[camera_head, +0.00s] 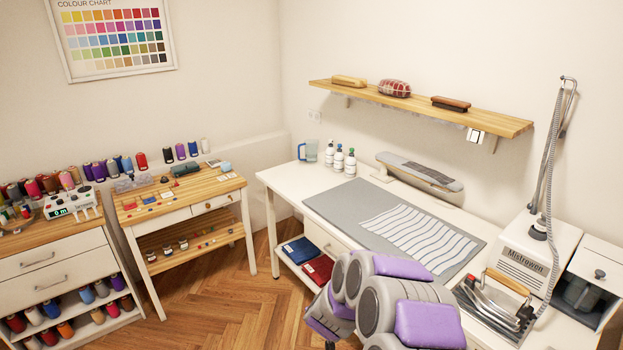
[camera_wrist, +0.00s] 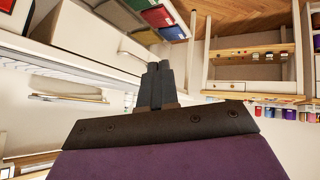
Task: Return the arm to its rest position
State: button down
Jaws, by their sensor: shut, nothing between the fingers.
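My arm (camera_head: 395,300), with grey joints and purple covers, is folded at the bottom of the head view, in front of the white work table (camera_head: 285,185). My gripper (camera_wrist: 157,70) shows in the wrist view as two dark fingers pressed together with nothing between them. In the head view I cannot make out the fingers; the arm's own links and the frame's lower edge hide them.
A steam iron (camera_head: 500,300) and a white steam station (camera_head: 540,250) stand on the table's right end, close to my arm. A grey mat (camera_head: 335,203) covers the table's middle. Wooden floor (camera_head: 225,305) lies open left of my arm, before a small wooden-topped table (camera_head: 215,185).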

jog(key=s+a+r+g+y, duration=0.2)
jog(key=s+a+r, duration=0.1)
jog(key=s+r, duration=0.5)
jog(key=s+a+r+g+y, duration=0.2)
jog(key=s+a+r, duration=0.1)
jog(key=s+r, duration=0.45)
jog(key=s+d+r+m+g+h, duration=0.1)
jog(key=s+d, duration=0.4)
jog(key=s, duration=0.5)
jog(key=s+d+r+m+g+h, duration=0.1)
jog(key=s+d+r+g, duration=0.2)
jog(key=s, duration=0.8)
jog(key=s+d+r+m+g+h, duration=0.1)
jog(key=s+d+r+g, duration=0.1)
jog(key=s+d, duration=0.6)
jog(key=s+r, duration=0.1)
jog(key=s, duration=0.1)
jog(key=shift+s+r+m+g+h, duration=0.3)
jog(key=shift+s+r, duration=0.05)
